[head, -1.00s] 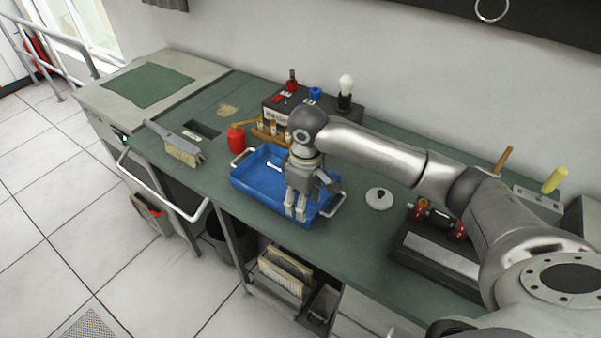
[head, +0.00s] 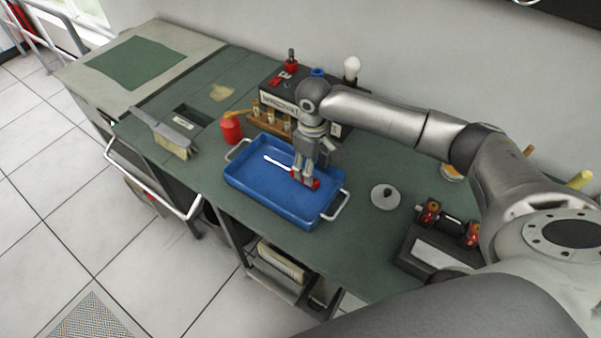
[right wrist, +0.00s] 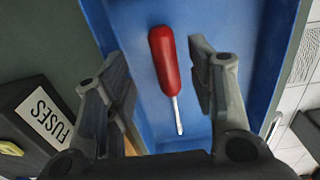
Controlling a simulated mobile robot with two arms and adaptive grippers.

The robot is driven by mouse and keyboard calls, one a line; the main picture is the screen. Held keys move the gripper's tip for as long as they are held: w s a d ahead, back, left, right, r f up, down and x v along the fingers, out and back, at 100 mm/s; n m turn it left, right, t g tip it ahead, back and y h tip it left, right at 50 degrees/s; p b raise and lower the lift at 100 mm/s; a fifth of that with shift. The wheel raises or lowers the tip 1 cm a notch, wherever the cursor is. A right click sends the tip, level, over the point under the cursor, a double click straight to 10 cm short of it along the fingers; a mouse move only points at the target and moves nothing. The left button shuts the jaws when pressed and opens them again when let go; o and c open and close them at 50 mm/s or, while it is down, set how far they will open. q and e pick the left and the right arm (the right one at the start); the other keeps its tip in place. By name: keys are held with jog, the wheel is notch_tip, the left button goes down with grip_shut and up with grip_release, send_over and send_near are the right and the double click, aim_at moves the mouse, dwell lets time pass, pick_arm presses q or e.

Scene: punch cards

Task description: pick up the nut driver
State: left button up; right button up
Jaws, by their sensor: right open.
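The nut driver (right wrist: 164,62) has a red handle and a thin metal shaft and lies in the blue tray (head: 245,183). In the head view its red handle (head: 314,184) shows beside my right gripper's fingers, with the pale shaft pointing to the upper left. My right gripper (head: 304,180) points down into the tray, at the handle. In the right wrist view the open fingers (right wrist: 160,62) stand on either side of the handle, with gaps at both sides. My left gripper is out of view.
A red bottle (head: 231,130) and a wooden rack (head: 270,124) stand behind the tray, near a dark fuse box (right wrist: 40,115). A brush (head: 170,138) lies to the left.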

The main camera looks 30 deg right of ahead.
aim_at(316, 183)
jog(key=f, duration=0.2)
jog(key=f+p, duration=0.1)
jog(key=shift+a+f, duration=0.2)
jog(key=shift+f, duration=0.45)
jog(key=shift+w+f, duration=0.1)
jog(key=shift+f, duration=0.05)
jog(key=shift+c, duration=2.5)
jog(key=c, duration=0.6)
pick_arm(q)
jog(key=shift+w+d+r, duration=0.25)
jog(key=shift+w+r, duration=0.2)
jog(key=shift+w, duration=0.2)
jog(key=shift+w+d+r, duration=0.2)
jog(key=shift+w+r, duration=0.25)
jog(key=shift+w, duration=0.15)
pick_arm(e)
jog(key=shift+o, duration=0.2)
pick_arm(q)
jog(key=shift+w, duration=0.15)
